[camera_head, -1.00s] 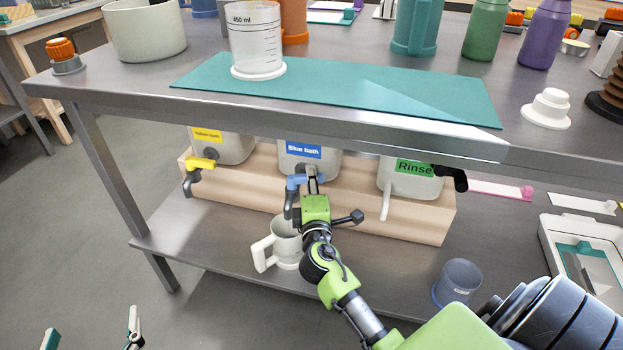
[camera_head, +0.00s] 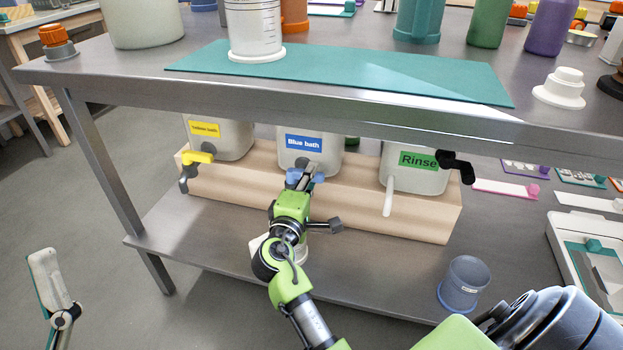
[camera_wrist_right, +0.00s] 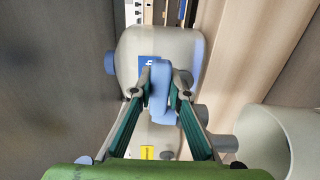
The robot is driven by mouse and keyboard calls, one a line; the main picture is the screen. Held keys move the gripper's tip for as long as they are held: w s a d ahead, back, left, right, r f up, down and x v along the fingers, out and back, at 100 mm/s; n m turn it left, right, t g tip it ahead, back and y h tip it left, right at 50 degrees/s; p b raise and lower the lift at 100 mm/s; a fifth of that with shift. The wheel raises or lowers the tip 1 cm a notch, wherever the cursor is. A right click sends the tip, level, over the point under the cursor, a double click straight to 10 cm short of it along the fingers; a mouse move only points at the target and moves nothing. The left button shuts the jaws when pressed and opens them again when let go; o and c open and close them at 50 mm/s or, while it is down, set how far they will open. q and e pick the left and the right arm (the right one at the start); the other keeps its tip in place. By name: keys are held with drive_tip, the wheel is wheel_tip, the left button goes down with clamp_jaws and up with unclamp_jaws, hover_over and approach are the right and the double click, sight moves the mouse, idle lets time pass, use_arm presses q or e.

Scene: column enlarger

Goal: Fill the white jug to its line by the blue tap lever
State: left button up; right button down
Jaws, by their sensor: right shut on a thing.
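The Blue bath tank (camera_head: 300,158) sits on the wooden stand. My right gripper (camera_head: 305,178) is shut on its blue tap lever (camera_head: 292,176); the wrist view shows the lever (camera_wrist_right: 160,92) between the fingertips. The tap's spout is hidden, and I cannot see whether liquid runs. The white jug (camera_head: 257,244) stands below the tap, mostly hidden behind my right arm; what looks like its open rim shows at the right of the wrist view (camera_wrist_right: 265,135). Its line and level are not visible. One finger of my left gripper (camera_head: 48,282) shows at lower left, empty.
The yellow-levered tank (camera_head: 228,143) and Rinse tank (camera_head: 412,181) flank the Blue bath. A grey-blue cup (camera_head: 465,281) stands on the lower shelf at right. The upper tabletop edge (camera_head: 330,120) overhangs the tanks. A graduated beaker (camera_head: 255,30) stands on a teal mat (camera_head: 400,75).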

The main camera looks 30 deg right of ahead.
idle(0.3)
drive_tip(key=c, duration=1.9)
unclamp_jaws()
